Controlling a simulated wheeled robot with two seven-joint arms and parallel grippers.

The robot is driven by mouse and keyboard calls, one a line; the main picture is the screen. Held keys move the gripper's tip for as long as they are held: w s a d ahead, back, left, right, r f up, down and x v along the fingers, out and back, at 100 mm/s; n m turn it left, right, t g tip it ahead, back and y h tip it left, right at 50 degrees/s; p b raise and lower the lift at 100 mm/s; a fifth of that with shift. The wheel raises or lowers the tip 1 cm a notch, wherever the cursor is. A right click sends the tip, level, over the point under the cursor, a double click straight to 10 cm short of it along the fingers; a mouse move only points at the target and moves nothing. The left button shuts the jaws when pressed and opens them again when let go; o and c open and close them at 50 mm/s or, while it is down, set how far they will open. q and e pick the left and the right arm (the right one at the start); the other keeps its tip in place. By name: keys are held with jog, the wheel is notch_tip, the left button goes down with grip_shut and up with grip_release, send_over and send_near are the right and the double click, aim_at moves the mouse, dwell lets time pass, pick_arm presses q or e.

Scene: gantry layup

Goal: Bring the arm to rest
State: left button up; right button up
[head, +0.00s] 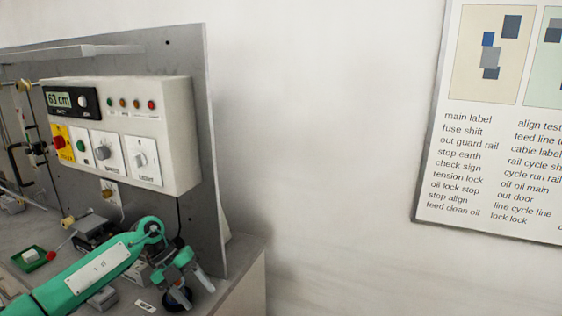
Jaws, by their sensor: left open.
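My left arm, green with a white label plate, comes in from the lower left of the head view. Its gripper (192,295) is open at the lower middle left, above the right part of the grey bench top. A dark round thing shows just below and beside the fingers; I cannot tell whether they touch it. Nothing shows clearly held between the fingers. My right gripper is not in view.
A white control box (125,130) with a display reading about 63 cm, knobs and buttons hangs on a grey panel (212,150). A green tray (33,259) and small parts lie on the bench (243,268). A sign (500,130) hangs on the right wall. Space right of the bench is clear.

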pick_arm(q)
jog(key=s+d+t+h, duration=0.25)
jog(key=d+h, duration=0.45)
jog(key=d, duration=0.8)
jog(key=s+d+r+n+t+h, duration=0.25)
jog(key=r+n+t, duration=0.45)
jog(key=n+t, duration=0.4)
jog(key=s+a+f+n+t+y, duration=0.1)
jog(key=s+a+f+n+y, duration=0.3)
jog(key=a+f+n+y, duration=0.4)
jog(key=s+a+f+n+t+y, duration=0.2)
jog(key=s+a+f+n+y, duration=0.35)
jog(key=n+y, duration=0.3)
jog(key=s+a+f+n+g, duration=0.2)
jog(key=s+f+g, duration=0.25)
jog(key=s, duration=0.65)
jog(key=s+a+f+n+g, duration=0.15)
jog(key=s+f+g, duration=0.35)
jog(key=s, duration=0.6)
notch_tip(320, 180, down, 28)
jog(key=g, duration=0.2)
jog(key=s+a+f+g, duration=0.1)
jog(key=s+a+f, duration=0.1)
jog(key=s+f, duration=0.8)
jog(key=s+a+f, duration=0.1)
jog(key=s+f, duration=0.9)
jog(key=f, duration=0.1)
jog(key=shift+a+m+g, duration=0.3)
jog(key=shift+a+g, duration=0.05)
jog(key=shift+g, duration=0.05)
